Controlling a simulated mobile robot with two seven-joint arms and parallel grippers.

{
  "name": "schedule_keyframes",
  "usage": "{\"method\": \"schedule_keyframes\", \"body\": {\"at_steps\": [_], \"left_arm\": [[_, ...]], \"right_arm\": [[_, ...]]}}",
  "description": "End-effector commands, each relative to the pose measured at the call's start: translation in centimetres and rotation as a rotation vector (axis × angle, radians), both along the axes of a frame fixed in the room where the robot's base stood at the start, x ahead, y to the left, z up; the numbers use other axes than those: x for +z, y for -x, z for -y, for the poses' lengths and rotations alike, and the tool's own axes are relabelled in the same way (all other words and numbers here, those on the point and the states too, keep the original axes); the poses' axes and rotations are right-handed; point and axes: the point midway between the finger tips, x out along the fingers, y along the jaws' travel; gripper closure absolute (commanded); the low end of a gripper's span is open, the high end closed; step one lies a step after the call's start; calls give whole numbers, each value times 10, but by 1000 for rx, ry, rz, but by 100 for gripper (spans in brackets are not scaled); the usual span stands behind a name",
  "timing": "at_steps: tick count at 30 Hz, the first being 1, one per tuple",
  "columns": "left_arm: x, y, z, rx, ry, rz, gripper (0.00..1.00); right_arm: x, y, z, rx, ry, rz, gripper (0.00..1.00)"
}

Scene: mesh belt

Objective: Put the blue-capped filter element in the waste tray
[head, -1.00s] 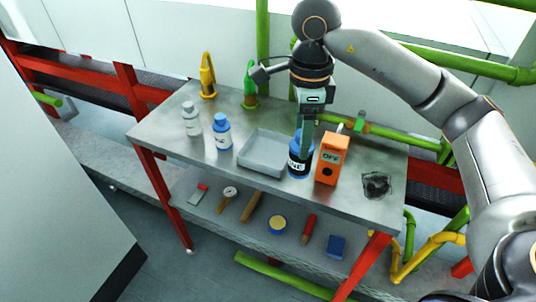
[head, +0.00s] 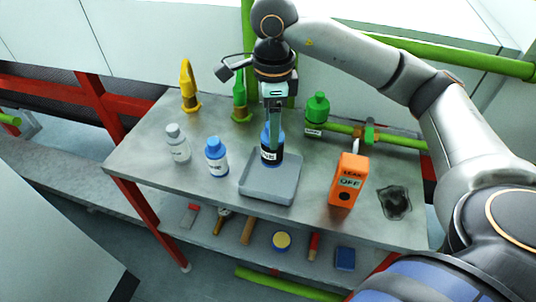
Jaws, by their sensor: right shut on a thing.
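My right gripper (head: 274,108) is shut on the blue-capped filter element (head: 271,152), a dark cylinder with a blue top and a white label. It hangs upright from the jaws. The waste tray (head: 268,193) is a shallow grey tray on the metal table. The element's lower end shows over the rear part of the tray; I cannot tell whether it touches the tray floor. My left gripper is not in view.
Left of the tray stand a blue bottle (head: 217,158) and a grey bottle (head: 178,144). A green container (head: 316,116) stands behind, right of the gripper. An orange box (head: 346,181) stands right of the tray, near a dark stain (head: 395,203). Several tools lie on the lower shelf.

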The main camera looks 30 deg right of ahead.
Motion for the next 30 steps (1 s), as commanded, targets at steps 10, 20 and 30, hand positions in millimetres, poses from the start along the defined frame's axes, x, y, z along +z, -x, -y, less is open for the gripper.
{"method": "schedule_keyframes", "body": {"at_steps": [10, 20, 30], "left_arm": [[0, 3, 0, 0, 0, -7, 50], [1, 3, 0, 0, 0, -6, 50], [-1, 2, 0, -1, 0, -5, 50]], "right_arm": [[-39, 0, 0, 0, 0, -1, 100], [-67, 0, 0, 0, 0, 2, 100], [-69, 0, 0, 0, 0, 1, 27]]}}
